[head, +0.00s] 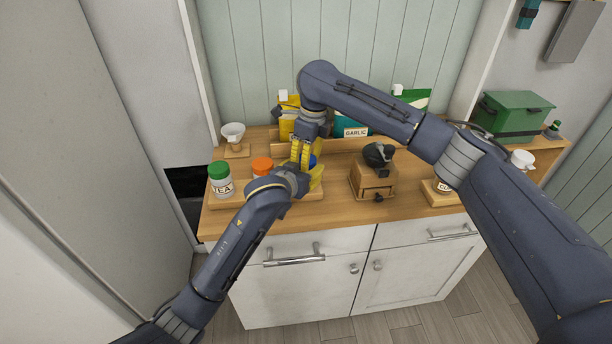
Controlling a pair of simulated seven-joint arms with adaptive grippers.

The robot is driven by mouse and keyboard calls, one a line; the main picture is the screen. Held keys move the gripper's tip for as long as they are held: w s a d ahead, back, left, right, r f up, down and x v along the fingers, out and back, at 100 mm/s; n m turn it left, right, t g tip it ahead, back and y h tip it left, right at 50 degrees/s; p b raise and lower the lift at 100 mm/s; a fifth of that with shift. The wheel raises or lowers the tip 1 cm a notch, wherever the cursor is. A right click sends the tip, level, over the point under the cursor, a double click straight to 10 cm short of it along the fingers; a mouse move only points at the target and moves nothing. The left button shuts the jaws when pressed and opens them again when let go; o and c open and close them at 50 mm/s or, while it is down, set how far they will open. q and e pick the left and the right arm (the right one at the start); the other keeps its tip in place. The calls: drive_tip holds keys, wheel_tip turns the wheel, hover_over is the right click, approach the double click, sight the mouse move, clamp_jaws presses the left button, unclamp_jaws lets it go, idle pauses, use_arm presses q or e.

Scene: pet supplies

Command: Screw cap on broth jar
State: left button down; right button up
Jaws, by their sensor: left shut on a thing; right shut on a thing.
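My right gripper (301,158) reaches down with yellow fingers, shut at a small blue cap (313,160) that is partly hidden behind them. My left gripper (312,182) comes in low from the front left, just below the right one, and is shut on what seems to be the broth jar. That jar is hidden by the grippers and its label cannot be read. Whether the cap touches or sits straight on the jar cannot be told.
A tea jar with a green lid (221,180) and an orange-lidded jar (262,167) stand to the left. A white cup (233,133) is behind them. A wooden grinder (373,180) stands right of the grippers. A garlic packet (354,127) and a green box (512,117) are farther back.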

drive_tip(key=c, duration=0.4)
drive_tip(key=o, duration=1.2)
drive_tip(key=shift+o, duration=0.2)
drive_tip(key=shift+r, duration=2.25)
drive_tip(key=shift+r, duration=0.1)
drive_tip(key=shift+c, duration=0.4)
wheel_tip(320, 180, up, 7)
drive_tip(key=d, duration=0.1)
drive_tip(key=shift+s+d, duration=0.15)
drive_tip(key=shift+s, duration=0.2)
